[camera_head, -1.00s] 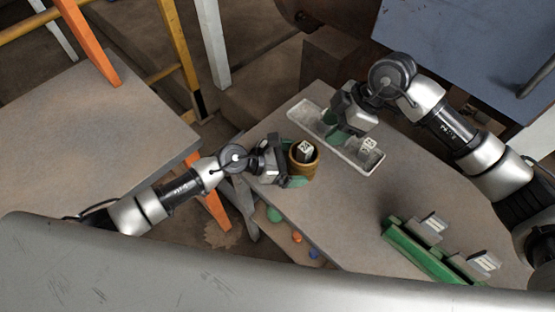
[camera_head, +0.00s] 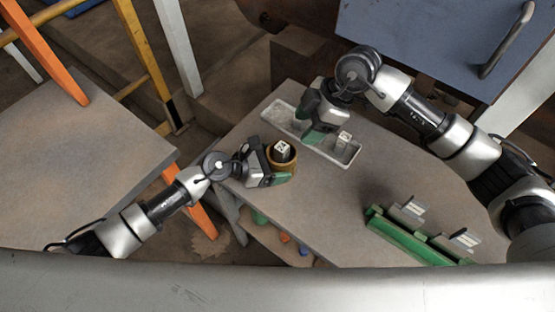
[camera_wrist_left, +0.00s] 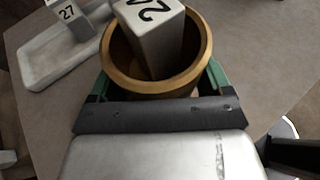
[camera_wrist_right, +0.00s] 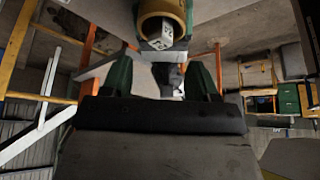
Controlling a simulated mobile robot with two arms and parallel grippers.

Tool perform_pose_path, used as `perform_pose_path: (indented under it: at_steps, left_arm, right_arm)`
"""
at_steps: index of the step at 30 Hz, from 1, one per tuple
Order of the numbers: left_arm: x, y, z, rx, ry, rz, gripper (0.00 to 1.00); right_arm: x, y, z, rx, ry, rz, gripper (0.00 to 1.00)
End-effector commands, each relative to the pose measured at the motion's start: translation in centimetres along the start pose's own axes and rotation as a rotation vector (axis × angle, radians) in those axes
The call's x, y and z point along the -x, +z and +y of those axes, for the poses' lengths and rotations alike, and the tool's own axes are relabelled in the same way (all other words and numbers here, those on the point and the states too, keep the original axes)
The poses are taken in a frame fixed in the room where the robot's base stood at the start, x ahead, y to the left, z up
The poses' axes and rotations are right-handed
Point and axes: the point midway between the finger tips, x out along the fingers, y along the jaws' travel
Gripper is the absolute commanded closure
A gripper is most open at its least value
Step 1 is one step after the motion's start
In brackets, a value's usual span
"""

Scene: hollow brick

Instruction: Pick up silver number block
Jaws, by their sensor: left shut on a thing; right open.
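A silver-grey block with a black number (camera_head: 283,150) stands tilted inside a round gold-brown cup (camera_head: 294,166). The left wrist view shows this block (camera_wrist_left: 158,45) leaning in the cup, its top above the rim. A second pale block (camera_head: 343,138), marked 27 in the left wrist view (camera_wrist_left: 69,15), stands at one end of a light shallow tray (camera_head: 350,157). My left gripper (camera_head: 280,174) is shut around the cup, its green fingers on the cup's sides. My right gripper (camera_head: 316,132) is open and empty over the tray, between the two blocks; its green fingers show in the right wrist view (camera_wrist_right: 160,75).
A green rack (camera_head: 405,240) with grey numbered pieces stands at the table's lower right. The grey tabletop (camera_head: 330,205) between cup and rack is clear. A blue panel (camera_head: 430,45) is at the upper right. Small coloured balls (camera_head: 285,238) lie below the table's front edge.

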Motion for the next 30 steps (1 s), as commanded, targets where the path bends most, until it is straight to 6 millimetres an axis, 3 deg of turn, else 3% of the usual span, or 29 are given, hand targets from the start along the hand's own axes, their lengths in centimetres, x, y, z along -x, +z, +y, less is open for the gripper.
perform_pose_path:
  at_steps: [5,14,21,30]
  left_arm:
    - [0.0,0.0,0.0,0.0,0.001,0.0,0.59]
    - [0.0,0.0,0.0,0.0,0.001,0.0,0.59]
    - [0.0,0.0,0.0,0.0,0.001,0.001,0.59]
    - [0.0,0.0,0.0,0.0,0.0,0.0,0.59]
  right_arm:
    - [-0.7,1.4,0.0,0.184,0.084,-0.01,0.4]
    - [-1.4,5.1,-0.1,0.884,0.359,-0.178,0.4]
    - [-0.5,6.9,-1.2,1.504,0.506,-0.463,0.4]
    - [1.4,7.2,-3.5,2.197,0.54,-0.913,0.4]
